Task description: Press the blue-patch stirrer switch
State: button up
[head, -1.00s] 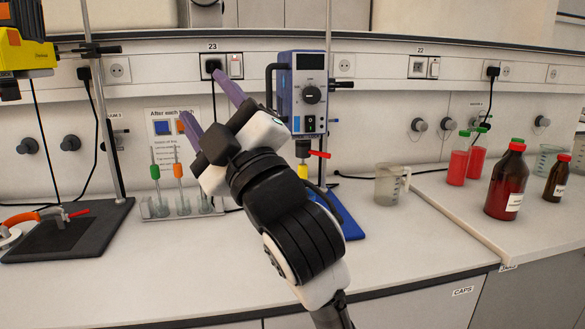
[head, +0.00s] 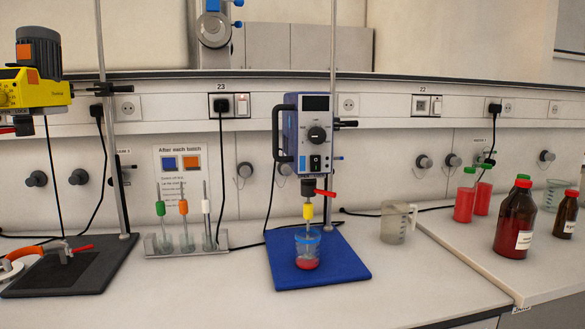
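A blue-sided stirrer (head: 291,132) with a pale front hangs on a rod at the centre of the head view. Its black switch (head: 315,163) sits low on the front, below a round black knob (head: 317,135); which way it is set is too small to tell. Below it, a beaker (head: 307,250) with red liquid stands on a blue base (head: 345,266). A yellow stirrer (head: 38,90) at the left has orange patches. A grey device (head: 214,30), cut off at the top, carries a blue patch (head: 212,5). My gripper is out of view.
A rack (head: 160,247) with several coloured-collar rods stands left of the blue base. A notice (head: 182,190) with blue and orange squares hangs behind it. A clear jug (head: 396,222) and red bottles (head: 516,220) stand to the right. The front counter is clear.

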aim_at(314, 160)
jog(key=i+z, duration=0.15)
jog(key=z, duration=0.25)
jog(key=i+j+z, duration=0.1)
jog(key=z, duration=0.35)
jog(key=i+j+z, duration=0.1)
jog(key=j+z, duration=0.15)
jog(key=z, duration=0.15)
